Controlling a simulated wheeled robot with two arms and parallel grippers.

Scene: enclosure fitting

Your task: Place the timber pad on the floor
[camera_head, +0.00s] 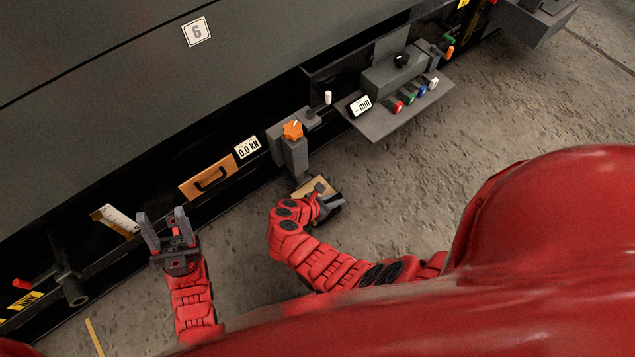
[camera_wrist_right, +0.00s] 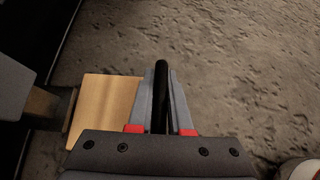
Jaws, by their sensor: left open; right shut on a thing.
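The timber pad (camera_head: 309,187) is a pale, flat wooden square just below the grey jack-like leg (camera_head: 294,158) on the machine's side. It also shows in the right wrist view (camera_wrist_right: 104,104), left of my fingers. My right gripper (camera_head: 326,198) is shut at the pad's near right side. A black bar, seemingly the pad's handle (camera_wrist_right: 162,95), is between its fingers. Its join to the pad is hidden. The pad is at or close above the concrete floor (camera_head: 400,190); I cannot tell whether it touches. My left gripper (camera_head: 163,224) is open and empty near the machine's lower edge.
An orange-brown panel with a black handle (camera_head: 208,178) is on the machine's side, beside a kN display (camera_head: 247,147) and an orange knob (camera_head: 292,130). A control shelf with coloured buttons (camera_head: 405,105) juts out at upper right. The floor right of my right gripper is clear.

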